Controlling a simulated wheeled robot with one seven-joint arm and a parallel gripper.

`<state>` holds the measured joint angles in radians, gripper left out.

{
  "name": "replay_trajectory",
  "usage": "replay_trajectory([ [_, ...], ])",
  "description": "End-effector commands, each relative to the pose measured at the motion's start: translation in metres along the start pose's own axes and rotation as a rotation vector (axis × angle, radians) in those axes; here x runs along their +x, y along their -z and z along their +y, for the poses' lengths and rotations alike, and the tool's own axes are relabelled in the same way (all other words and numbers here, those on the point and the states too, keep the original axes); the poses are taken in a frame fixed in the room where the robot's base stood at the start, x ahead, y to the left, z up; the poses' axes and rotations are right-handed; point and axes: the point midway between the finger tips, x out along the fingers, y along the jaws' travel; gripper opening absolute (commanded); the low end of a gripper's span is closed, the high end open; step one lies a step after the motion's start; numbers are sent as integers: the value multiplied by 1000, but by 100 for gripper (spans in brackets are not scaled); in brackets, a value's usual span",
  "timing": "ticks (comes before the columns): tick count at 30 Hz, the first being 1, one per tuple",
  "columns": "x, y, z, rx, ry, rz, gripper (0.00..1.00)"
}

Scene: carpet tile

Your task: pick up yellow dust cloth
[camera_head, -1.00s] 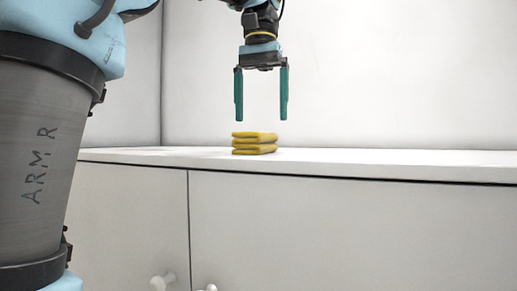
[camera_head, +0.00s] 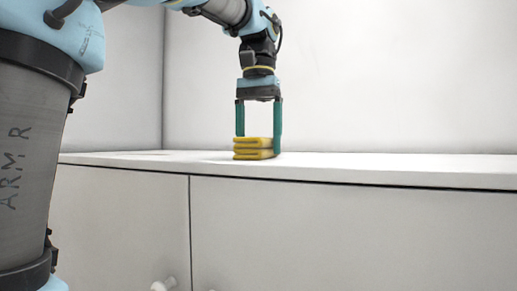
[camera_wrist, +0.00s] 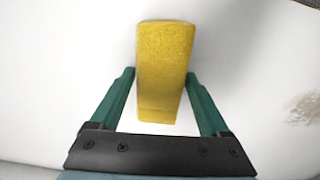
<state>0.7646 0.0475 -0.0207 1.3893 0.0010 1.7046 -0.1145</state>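The yellow dust cloth (camera_head: 253,148) is folded into a stack and lies on the white cabinet top in the head view. My gripper (camera_head: 260,146) is lowered over it, pointing down, with one green finger at each side. In the wrist view the cloth (camera_wrist: 163,70) lies lengthwise between the two fingers of my gripper (camera_wrist: 161,78). In the head view the left finger's lower end is hidden behind the cloth.
The white cabinet top (camera_head: 400,170) is clear to the right of the cloth. A white wall (camera_head: 380,70) stands behind it. Cabinet doors (camera_head: 330,235) and a round knob (camera_head: 165,284) are below. A brownish smudge (camera_wrist: 306,108) shows on the surface in the wrist view.

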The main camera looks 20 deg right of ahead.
Motion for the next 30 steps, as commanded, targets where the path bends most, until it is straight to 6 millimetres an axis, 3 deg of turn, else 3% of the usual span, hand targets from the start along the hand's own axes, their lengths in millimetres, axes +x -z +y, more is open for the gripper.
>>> replay_trajectory([
  [2,0,0,0,0,0,0,70],
  [16,0,0,0,0,0,0,17],
  [25,-2,0,0,0,0,0,15],
  [30,-13,1,0,0,0,1,15],
])
